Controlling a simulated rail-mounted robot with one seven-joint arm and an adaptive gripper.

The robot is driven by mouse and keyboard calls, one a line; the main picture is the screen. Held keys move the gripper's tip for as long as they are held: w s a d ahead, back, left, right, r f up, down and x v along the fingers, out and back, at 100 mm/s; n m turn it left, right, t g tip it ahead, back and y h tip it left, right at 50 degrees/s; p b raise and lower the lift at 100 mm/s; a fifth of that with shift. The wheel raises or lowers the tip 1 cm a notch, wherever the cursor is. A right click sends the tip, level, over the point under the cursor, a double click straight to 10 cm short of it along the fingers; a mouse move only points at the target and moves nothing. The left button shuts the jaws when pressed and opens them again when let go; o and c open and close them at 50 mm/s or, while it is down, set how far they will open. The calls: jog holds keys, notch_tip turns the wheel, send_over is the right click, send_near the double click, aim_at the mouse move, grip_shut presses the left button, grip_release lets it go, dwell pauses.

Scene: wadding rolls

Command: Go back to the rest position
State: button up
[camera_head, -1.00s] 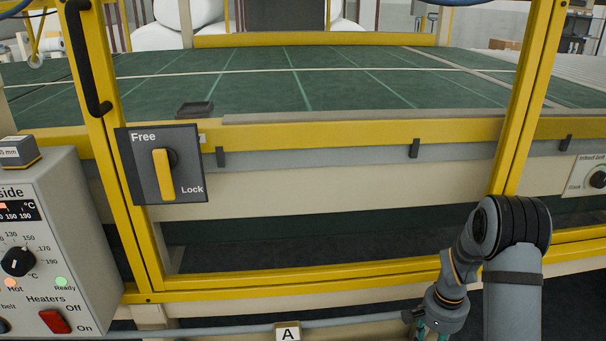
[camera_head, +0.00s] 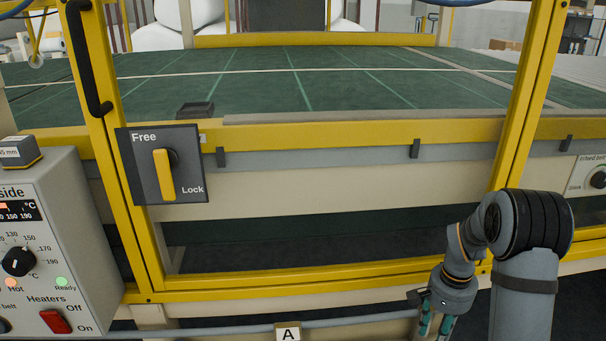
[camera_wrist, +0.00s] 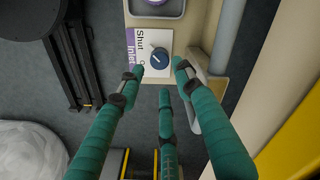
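My gripper (camera_wrist: 156,76) shows three green fingers in the wrist view. They are spread apart with nothing between them, so it is open and empty. Beyond the fingertips is a white panel with a round blue-grey knob (camera_wrist: 160,58); I cannot tell the gap in depth. In the head view my gripper (camera_head: 435,323) hangs at the lower right, in front of the machine's lower frame, with its fingertips cut off by the bottom edge.
A yellow frame (camera_head: 330,275) encloses the green bed (camera_head: 300,85). The Free/Lock switch (camera_head: 163,175) has its yellow handle upright. A heater control box (camera_head: 60,250) stands at left. A white roll (camera_wrist: 30,150) lies lower left in the wrist view.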

notch_tip(320, 180, up, 5)
notch_tip(320, 180, down, 12)
jog(key=shift+s+r, duration=0.1)
jog(key=shift+r, duration=0.05)
jog(key=n+p, duration=0.2)
jog(key=n, duration=0.2)
jog(key=n+p, duration=0.1)
jog(key=n, duration=0.4)
jog(key=shift+p, duration=0.4)
jog(key=n+p, duration=0.1)
jog(key=n, duration=0.3)
jog(key=n+p, duration=0.1)
jog(key=n, duration=0.4)
jog(key=shift+r, duration=1.25)
